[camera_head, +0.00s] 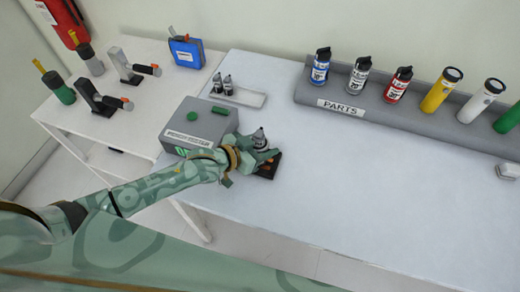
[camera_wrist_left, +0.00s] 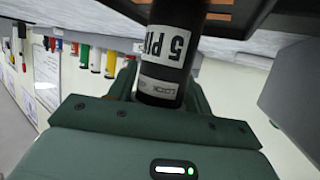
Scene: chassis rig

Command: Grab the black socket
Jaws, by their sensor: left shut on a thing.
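My left gripper (camera_head: 250,158) is shut on the black socket (camera_head: 260,139), beside the right side of the grey tester box. The socket stands roughly upright, its dark top showing above the fingers. In the left wrist view the socket (camera_wrist_left: 178,38) is a black cylinder with white labels, one reading "5 PIN", between the green fingers. A dark base with orange marks (camera_head: 269,165) lies right at the socket; I cannot tell whether the socket still touches it. My right gripper is not in view.
The grey tester box (camera_head: 196,125) with green buttons stands close left of my gripper. A pale tray (camera_head: 245,98) with two small dark sockets is behind. A grey PARTS rack (camera_head: 430,115) holds several coloured cylinders.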

